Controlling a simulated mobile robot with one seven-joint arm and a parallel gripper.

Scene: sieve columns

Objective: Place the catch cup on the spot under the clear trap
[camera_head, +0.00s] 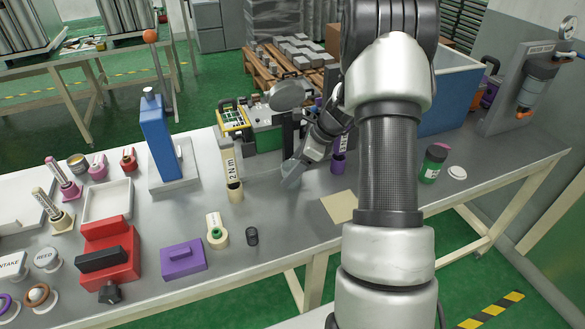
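The clear trap (539,68) hangs on a grey upright panel at the far right of the bench, with a gauge above and an orange fitting below. The surface directly under it is partly hidden, and I cannot make out a marked spot. I cannot tell surely which object is the catch cup; a small dark open cup (252,236) stands near the front edge, left of centre. My gripper (291,174) points down and left over the middle of the bench, far from the trap. Its fingers are small and seen edge-on, so their opening is unclear.
A purple holder (338,163) stands just right of my gripper, and a beige 2 Nm tool (230,167) left of it. A green jar (432,163) and white disc (457,173) stand right of my arm. A blue bin (450,95) is behind. My arm hides the centre right.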

